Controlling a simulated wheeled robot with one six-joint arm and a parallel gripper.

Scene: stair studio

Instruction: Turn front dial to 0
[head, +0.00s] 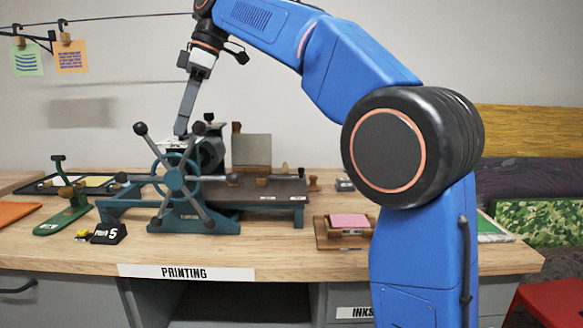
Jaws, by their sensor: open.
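A teal printing press (205,219) with a large spoked handwheel (175,180) stands on the wooden bench. I cannot clearly make out the front dial or its setting; the top of the press is small and partly covered by my gripper. A pale plate (170,144) shows on top of the press, behind the handwheel's upper spokes. My gripper (181,134) points down from the upper left, its fingertips at the top of the press just above the wheel. Its fingers are seen edge-on, open, with nothing visible between them. I cannot tell whether they touch the press.
The handwheel's spokes stick out close below my gripper. A pink pad on a wooden holder (345,232) is at right. The bench front is mostly clear.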

